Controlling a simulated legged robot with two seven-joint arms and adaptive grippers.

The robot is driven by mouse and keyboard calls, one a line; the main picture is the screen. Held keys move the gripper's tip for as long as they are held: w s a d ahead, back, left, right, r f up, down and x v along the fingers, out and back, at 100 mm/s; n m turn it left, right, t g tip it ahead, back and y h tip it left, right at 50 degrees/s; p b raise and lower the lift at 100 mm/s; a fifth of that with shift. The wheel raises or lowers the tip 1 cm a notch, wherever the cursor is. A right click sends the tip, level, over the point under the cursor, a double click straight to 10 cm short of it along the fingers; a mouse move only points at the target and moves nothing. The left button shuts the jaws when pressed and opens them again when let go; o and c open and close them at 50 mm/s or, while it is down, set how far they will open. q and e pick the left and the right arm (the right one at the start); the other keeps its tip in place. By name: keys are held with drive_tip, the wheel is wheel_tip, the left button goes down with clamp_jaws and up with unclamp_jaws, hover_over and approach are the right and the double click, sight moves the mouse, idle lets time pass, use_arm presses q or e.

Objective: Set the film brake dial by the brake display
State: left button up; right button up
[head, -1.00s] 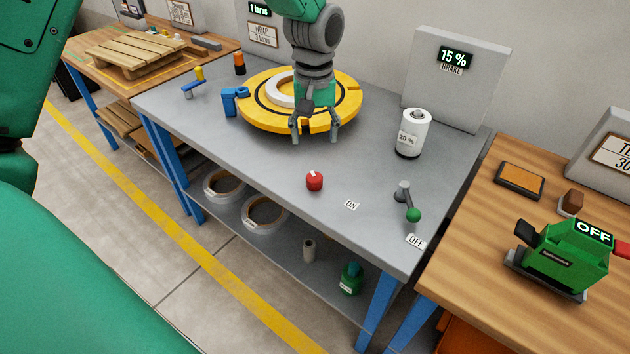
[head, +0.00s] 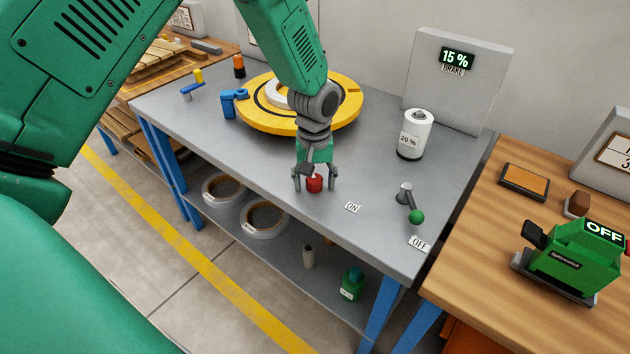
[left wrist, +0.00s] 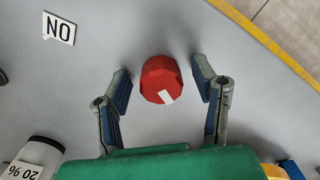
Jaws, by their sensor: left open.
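The brake display (head: 457,60) on a grey panel reads 15 %. A red knob (head: 314,186), apparently the dial, stands on the grey bench near its front edge. In the left wrist view the red knob (left wrist: 161,80) has a white mark on its top. My left gripper (head: 315,188) is open, with one finger on each side of the knob. In the left wrist view gaps show between the knob and the fingers of my left gripper (left wrist: 163,86). A white film roll (head: 415,135) carries a 20 % label. My right gripper is out of view.
A yellow turntable (head: 262,119) with a blue clamp lies behind the gripper. A lever with a green ball (head: 417,217) stands to the right, between ON and OFF tags. A green strapping tool (head: 575,262) sits on the wooden table.

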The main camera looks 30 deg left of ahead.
use_arm(q)
drive_tip(key=c, duration=1.1)
drive_tip(key=shift+r+m+p, duration=0.25)
drive_tip(key=shift+m+p, duration=0.55)
drive_tip(key=shift+p, duration=0.35)
drive_tip(key=shift+f+m+p, duration=0.2)
drive_tip(key=shift+m+p, duration=0.2)
drive_tip(key=shift+m, duration=0.2)
drive_tip(key=o, duration=1.1)
